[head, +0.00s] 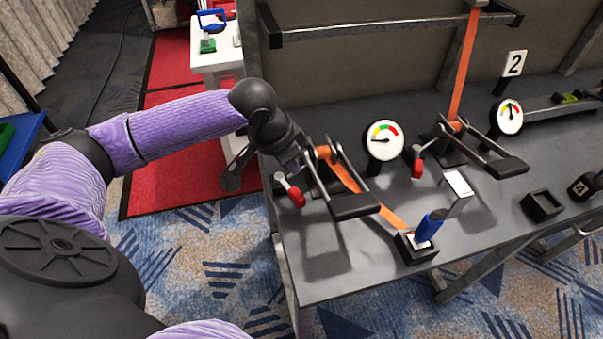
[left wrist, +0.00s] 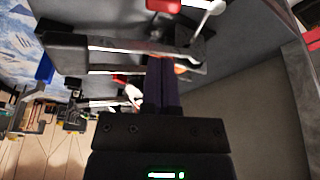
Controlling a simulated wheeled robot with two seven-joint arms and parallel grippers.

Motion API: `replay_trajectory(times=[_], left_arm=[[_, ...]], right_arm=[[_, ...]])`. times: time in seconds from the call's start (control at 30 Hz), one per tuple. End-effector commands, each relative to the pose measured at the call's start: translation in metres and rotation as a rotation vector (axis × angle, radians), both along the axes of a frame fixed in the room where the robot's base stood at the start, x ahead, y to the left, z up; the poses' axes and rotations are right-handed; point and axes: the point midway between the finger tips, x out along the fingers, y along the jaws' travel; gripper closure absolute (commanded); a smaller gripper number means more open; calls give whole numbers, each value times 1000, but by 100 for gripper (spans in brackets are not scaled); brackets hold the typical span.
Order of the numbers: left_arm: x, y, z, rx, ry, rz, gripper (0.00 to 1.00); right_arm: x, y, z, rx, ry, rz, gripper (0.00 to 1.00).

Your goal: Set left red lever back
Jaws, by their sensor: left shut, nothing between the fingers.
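The left red lever (head: 295,195) sticks out at the left end of the left ratchet on the dark bench. It hangs on a short metal arm, and a red piece (left wrist: 163,6) shows at the top edge of the left wrist view. The ratchet's black handle (head: 353,207) lies to the lever's right, with an orange strap running through. My left gripper (head: 303,163) is shut and empty, just above the lever's arm, at the ratchet's back. Its fingers (left wrist: 162,85) are together in the left wrist view. I cannot tell whether they touch the ratchet.
A second ratchet with another red lever (head: 418,168) stands to the right. A dial gauge (head: 384,141) stands behind between them. A blue-handled tool (head: 429,226) stands in a black holder at the front edge. A metal rail (head: 390,27) runs above the back of the bench.

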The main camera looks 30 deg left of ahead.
Motion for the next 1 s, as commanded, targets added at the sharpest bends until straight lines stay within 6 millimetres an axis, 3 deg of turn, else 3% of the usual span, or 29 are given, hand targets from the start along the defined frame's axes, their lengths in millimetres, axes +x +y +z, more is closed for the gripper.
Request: replay_trajectory(times=[0.03, 0.1, 0.27, 0.4, 1.0], left_arm=[[2, -1, -20, 0, 6, 0, 100], [6, -3, -36, -1, 9, 0, 100], [17, -7, -66, -1, 7, 0, 100], [23, -10, -84, 0, 6, -1, 100], [27, -11, -89, 1, 2, -6, 100]], right_arm=[[-6, -2, -14, -4, 13, 3, 21], [-17, -11, -24, -28, 70, 6, 21], [-19, -29, -40, -60, 90, 1, 21], [-17, -28, -49, -60, 94, -2, 21], [-24, -15, -50, -41, 108, -11, 21]])
